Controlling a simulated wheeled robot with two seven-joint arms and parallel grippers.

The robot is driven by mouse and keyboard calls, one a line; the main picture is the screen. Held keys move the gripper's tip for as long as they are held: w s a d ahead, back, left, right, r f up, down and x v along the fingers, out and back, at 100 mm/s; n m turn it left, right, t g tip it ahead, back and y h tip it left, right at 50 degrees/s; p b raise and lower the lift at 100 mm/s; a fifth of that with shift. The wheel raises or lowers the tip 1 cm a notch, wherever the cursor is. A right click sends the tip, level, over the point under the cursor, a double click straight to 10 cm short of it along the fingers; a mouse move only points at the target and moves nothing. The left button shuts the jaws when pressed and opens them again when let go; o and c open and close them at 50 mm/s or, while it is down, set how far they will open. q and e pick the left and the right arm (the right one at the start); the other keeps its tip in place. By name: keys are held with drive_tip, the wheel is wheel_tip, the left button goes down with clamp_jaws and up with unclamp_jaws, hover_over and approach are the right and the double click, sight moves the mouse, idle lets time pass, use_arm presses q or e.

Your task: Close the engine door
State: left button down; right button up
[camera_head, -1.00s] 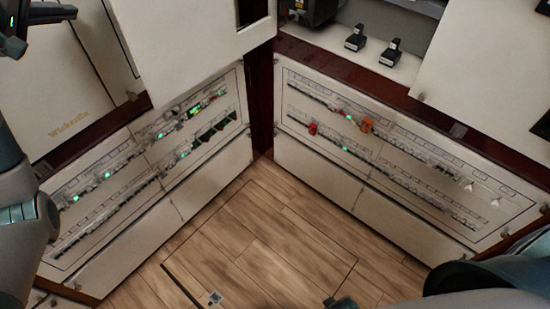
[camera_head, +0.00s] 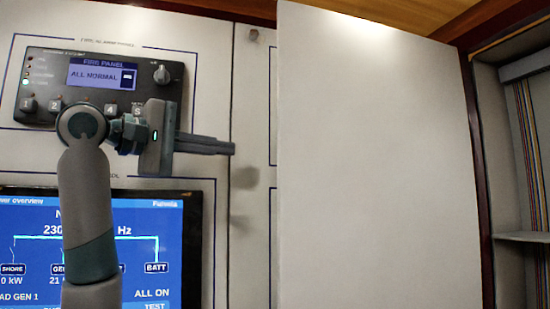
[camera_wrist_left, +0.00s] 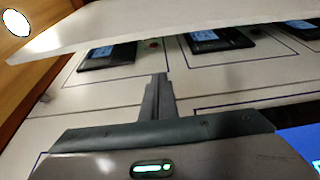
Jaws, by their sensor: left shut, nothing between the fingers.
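A large blank white door (camera_head: 375,150) stands open in the right half of the head view, beside an open compartment. No label shows on it, so I cannot tell from writing that it is the engine door. My left gripper (camera_head: 232,148) points right toward the door's left edge, shut and empty. A gap seems to lie between its fingertips and the door. In the left wrist view the closed fingers (camera_wrist_left: 160,78) point toward the door (camera_wrist_left: 170,22), which spans the top as a pale slab. My right gripper is in neither view now.
A fire panel (camera_head: 98,78) reading ALL NORMAL is behind my left wrist. A blue power screen (camera_head: 150,240) is below it. The compartment (camera_head: 520,180) at right has cables and a shelf. Dark devices with blue screens (camera_wrist_left: 108,57) show beyond the door in the wrist view.

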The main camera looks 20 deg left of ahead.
use_arm(q)
drive_tip(key=p+x, duration=0.2)
drive_tip(key=x, duration=0.1)
drive_tip(key=r+p+x, duration=0.1)
drive_tip(key=p+x, duration=0.1)
drive_tip(key=x, duration=0.1)
drive_tip(key=p+x, duration=0.2)
drive_tip(key=x, duration=0.1)
drive_tip(key=shift+s+d+r, duration=0.1)
drive_tip(key=shift+d+r, duration=0.2)
drive_tip(key=shift+d, duration=0.1)
drive_tip(key=s, duration=0.1)
drive_tip(key=s+d+p, duration=0.1)
drive_tip(key=s+d, duration=0.1)
drive_tip(key=shift+s+f, duration=0.2)
drive_tip(key=shift+s, duration=0.15)
drive_tip(key=shift+d, duration=0.1)
